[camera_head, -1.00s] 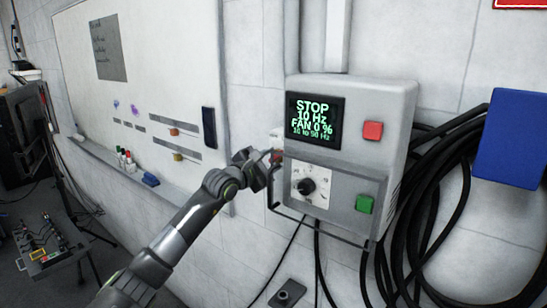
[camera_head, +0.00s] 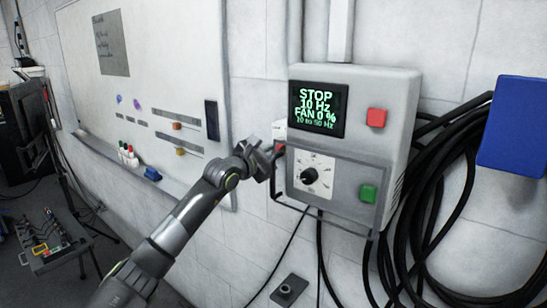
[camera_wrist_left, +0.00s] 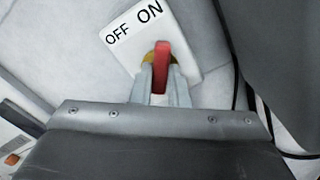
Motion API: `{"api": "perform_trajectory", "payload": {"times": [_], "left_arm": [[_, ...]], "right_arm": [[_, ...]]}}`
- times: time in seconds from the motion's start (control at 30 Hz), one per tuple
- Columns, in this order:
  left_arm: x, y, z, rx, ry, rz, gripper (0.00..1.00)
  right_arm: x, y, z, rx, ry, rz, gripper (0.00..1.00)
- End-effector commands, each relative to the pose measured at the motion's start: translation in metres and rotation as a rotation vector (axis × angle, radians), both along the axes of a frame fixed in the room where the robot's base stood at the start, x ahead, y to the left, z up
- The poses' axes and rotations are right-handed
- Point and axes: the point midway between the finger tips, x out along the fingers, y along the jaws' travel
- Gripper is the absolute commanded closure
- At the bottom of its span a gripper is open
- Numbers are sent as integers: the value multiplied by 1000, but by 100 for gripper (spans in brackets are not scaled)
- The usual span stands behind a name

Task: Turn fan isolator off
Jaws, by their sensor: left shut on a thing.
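The fan isolator is a small white box (camera_head: 280,131) on the wall at the left side of the grey control box. In the left wrist view its white plate (camera_wrist_left: 185,30) carries the words OFF and ON, and a red handle (camera_wrist_left: 162,62) stands out from a yellow ring. My left gripper (camera_wrist_left: 162,84) is shut on the red handle, with a finger on each side of it. In the head view my left gripper (camera_head: 274,153) is at the isolator and hides part of it. The handle appears closer to the ON side, but its exact setting is hard to tell.
The control box (camera_head: 400,120) has a screen reading STOP, 10 Hz, FAN 0 %, a red button (camera_head: 377,118), a green button (camera_head: 368,194) and a black knob (camera_head: 310,176). A bent bar runs below it. Black cables (camera_head: 440,180) hang at right; a whiteboard (camera_head: 180,60) is left.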

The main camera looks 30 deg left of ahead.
Motion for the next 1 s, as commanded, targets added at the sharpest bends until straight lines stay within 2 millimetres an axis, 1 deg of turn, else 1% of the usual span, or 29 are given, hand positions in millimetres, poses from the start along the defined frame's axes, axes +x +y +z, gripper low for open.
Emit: {"api": "perform_trajectory", "payload": {"times": [0.03, 0.27, 0.7, 1.0], "left_arm": [[0, 0, -5, -35, 0, 0, 100], [0, 0, -7, -246, 16, 0, 100], [0, 1, -7, -664, 48, 0, 100], [0, 0, -7, -948, 72, -2, 100]], "right_arm": [[1, 1, -12, 1, -1, -1, 64], [1, 4, -46, 4, -2, -1, 64], [2, 3, -115, 4, -2, 0, 64], [2, 1, -158, 1, -2, 0, 64]]}}
